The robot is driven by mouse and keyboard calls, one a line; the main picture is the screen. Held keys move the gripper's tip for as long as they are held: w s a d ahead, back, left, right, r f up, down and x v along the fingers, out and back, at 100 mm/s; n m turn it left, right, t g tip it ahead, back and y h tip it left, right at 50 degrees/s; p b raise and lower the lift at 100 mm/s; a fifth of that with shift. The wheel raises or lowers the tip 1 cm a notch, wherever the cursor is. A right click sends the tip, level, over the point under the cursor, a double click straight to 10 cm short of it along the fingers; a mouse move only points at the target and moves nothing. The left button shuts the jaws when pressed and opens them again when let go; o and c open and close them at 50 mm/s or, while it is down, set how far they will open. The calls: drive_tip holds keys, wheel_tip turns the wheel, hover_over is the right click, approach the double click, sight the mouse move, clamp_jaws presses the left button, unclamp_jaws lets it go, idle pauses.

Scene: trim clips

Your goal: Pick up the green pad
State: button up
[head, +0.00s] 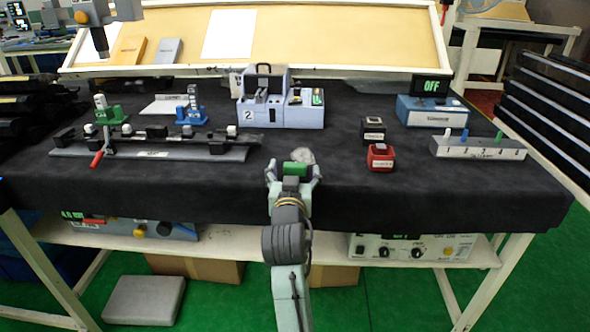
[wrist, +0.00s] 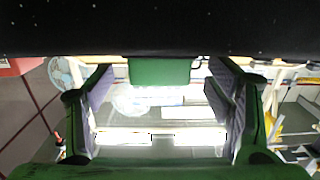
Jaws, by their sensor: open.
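The green pad (head: 296,168) is a small green block near the front edge of the black-covered table in the head view. In the wrist view a green block (wrist: 160,71), which looks like the same pad, shows between the two fingers against the black band. My gripper (head: 293,174) is open, with one finger on each side of the pad and a gap visible. I cannot tell whether either finger touches it. Its lower part is hidden in the head view.
A pale roundish patch (head: 302,156) lies just behind the pad. A grey-blue holder marked 2 (head: 252,112) stands further back. A clamp rail (head: 150,150) lies left. A red box (head: 381,158) and a black box (head: 373,131) stand right. Bare cloth lies between.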

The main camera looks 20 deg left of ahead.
drive_tip(key=shift+x, duration=1.05)
drive_tip(key=c, duration=1.3)
